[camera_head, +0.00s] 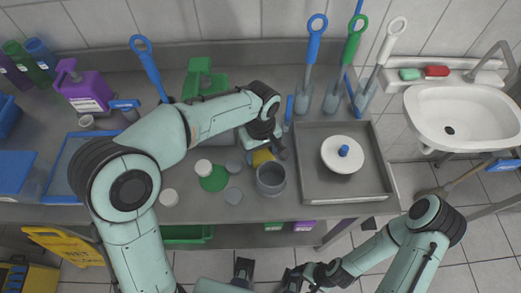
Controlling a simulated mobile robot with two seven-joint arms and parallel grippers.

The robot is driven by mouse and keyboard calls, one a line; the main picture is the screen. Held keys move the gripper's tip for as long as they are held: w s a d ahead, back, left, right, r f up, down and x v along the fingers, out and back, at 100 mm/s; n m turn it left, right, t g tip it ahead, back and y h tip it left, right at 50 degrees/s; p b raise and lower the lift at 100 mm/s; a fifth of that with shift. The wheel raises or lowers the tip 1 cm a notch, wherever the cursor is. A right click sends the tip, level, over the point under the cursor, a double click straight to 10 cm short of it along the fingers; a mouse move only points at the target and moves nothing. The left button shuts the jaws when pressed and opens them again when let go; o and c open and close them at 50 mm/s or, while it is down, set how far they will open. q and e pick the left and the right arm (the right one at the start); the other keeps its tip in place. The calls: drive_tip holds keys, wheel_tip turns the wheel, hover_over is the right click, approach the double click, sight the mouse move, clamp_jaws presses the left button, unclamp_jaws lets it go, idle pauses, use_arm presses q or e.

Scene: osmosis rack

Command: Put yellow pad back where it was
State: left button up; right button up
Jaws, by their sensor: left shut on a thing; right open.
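A small yellow pad (263,156) shows in the head view under my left gripper (264,148), above the counter just behind a grey pot. My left gripper is shut on the pad, and its fingers and wrist hide part of it. My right gripper (268,274) is low at the bottom of the view, in front of the counter. It is open and empty.
The grey pot (271,180), a green disc (214,179) and white round pieces (169,197) crowd the counter near the pad. Brushes (310,75) stand behind, and a sink (462,115) is at the far right.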

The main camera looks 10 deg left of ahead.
sight(261, 153)
use_arm(q)
drive_tip(key=shift+f, duration=0.2)
drive_tip(key=o, duration=1)
use_arm(e)
drive_tip(key=shift+f, duration=0.1)
use_arm(q)
drive_tip(key=shift+r, duration=0.15)
drive_tip(key=shift+r, duration=0.3)
wheel_tip(261, 153, up, 12)
drive_tip(key=shift+f+p, duration=0.2)
drive_tip(key=shift+p, duration=0.75)
use_arm(e)
drive_tip(key=shift+w+r, duration=0.25)
drive_tip(key=shift+r, duration=0.35)
drive_tip(key=shift+w+r, duration=0.25)
drive_tip(key=shift+r, duration=0.35)
